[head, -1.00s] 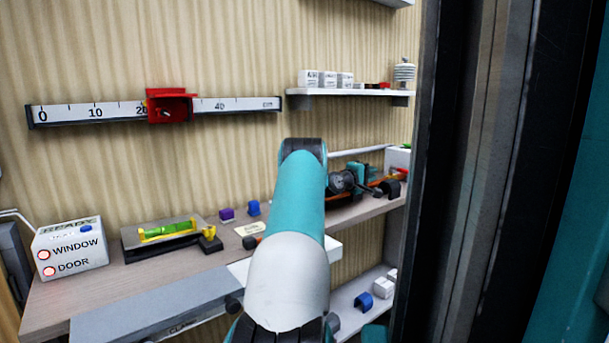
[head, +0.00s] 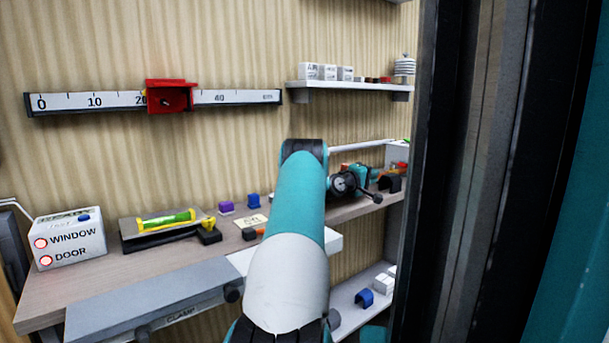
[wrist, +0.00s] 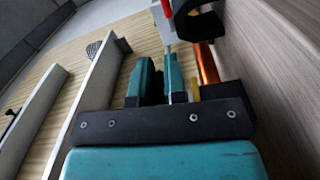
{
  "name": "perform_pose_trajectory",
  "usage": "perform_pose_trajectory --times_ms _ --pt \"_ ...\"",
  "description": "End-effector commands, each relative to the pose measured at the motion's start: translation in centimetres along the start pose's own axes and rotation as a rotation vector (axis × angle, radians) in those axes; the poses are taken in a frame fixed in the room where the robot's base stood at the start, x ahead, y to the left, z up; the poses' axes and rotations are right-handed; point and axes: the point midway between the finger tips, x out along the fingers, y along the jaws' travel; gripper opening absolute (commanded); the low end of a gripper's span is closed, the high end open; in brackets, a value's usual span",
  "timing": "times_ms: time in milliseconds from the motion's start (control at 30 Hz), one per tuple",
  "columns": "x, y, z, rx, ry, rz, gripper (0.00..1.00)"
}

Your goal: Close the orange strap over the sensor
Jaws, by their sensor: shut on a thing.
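My gripper (wrist: 161,75) has two teal fingers, and it also shows small in the head view (head: 357,172), at the right end of the bench. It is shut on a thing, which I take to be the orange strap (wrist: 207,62). The strap shows close to the right of the fingers, with a yellow piece at its near end; the grasp itself is hidden. In the head view a red-orange bit (head: 398,166) shows by a white block (head: 397,153) at the bench's right end. I cannot make out the sensor for certain.
A black arch-shaped piece (head: 389,183) stands near the gripper. A shelf (head: 350,87) hangs above, a lower shelf (head: 348,313) lies below. A dark upright post (head: 465,180) bounds the right. A level (head: 165,230) and a white READY box (head: 68,240) stand on the left.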

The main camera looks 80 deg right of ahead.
Motion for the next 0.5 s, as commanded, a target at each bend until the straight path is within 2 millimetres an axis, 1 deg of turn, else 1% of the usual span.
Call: perform_pose_trajectory --times_ms 33,67,100,133,367,500 --pt "-0.04 0.15 -0.17 0.005 0.004 0.003 0.17" --pt "-0.04 0.14 -0.17 0.005 0.004 0.003 0.24" --pt "-0.05 0.12 -0.17 0.004 0.004 0.002 0.33" --pt "-0.05 0.10 -0.16 0.004 0.004 0.002 0.35" --pt "-0.06 0.01 -0.10 0.002 0.002 0.000 0.35" --pt "-0.84 -0.08 -0.17 -0.001 0.003 -0.002 0.35"
